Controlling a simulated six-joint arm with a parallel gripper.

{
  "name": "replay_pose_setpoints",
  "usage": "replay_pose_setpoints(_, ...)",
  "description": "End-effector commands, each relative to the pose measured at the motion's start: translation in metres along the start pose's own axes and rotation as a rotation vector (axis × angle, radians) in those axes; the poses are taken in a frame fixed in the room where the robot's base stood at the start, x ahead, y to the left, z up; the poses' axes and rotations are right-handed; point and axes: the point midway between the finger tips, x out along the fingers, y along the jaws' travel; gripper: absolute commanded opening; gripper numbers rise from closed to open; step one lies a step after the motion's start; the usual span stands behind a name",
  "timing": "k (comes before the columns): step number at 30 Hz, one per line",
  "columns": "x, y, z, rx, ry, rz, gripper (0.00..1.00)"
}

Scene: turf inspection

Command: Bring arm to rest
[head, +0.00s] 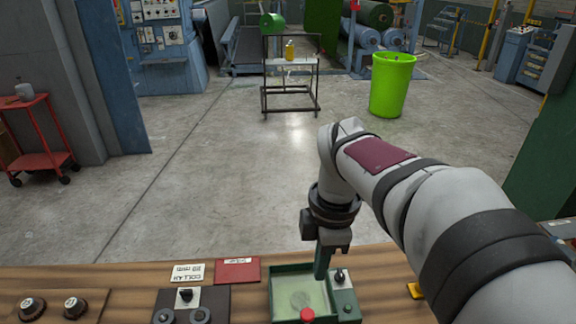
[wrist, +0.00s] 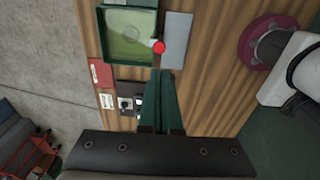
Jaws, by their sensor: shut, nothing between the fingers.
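My arm reaches in from the right in the head view and bends down over the wooden bench (head: 130,279). My gripper (head: 321,277) points down, its dark green fingers together and empty. In the head view it overlaps the right rim of a green tray (head: 292,268) and the left side of a small grey switch panel. In the wrist view my gripper (wrist: 164,72) shows closed fingers pointing toward the bench; the tray (wrist: 103,45) lies ahead. I cannot tell how far the tips are above the bench.
A red knob (head: 307,315) is at the tray's front. Beside it are a red plate (head: 237,271), a white label card (head: 188,273) and a switch box (head: 190,297). A yellow-green bin (head: 391,85) and a wheeled cart (head: 291,62) stand beyond on open floor.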

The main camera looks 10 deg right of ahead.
Motion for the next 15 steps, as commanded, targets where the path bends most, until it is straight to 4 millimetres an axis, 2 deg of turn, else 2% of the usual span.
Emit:
replay_pose_setpoints(3, 0.000, -0.003, 0.000, 0.022, 0.001, 0.000, 0.00)
replay_pose_setpoints(5, 0.000, -0.014, -0.002, 0.124, 0.006, -0.003, 0.00)
replay_pose_setpoints(8, 0.002, -0.055, -0.007, 0.521, 0.025, -0.019, 0.00)
replay_pose_setpoints(10, 0.008, -0.092, -0.012, 0.885, 0.036, -0.040, 0.00)
replay_pose_setpoints(12, 0.017, -0.126, -0.016, 1.236, 0.039, -0.066, 0.00)
replay_pose_setpoints(15, 0.032, -0.166, -0.020, 1.653, 0.033, -0.104, 0.00)
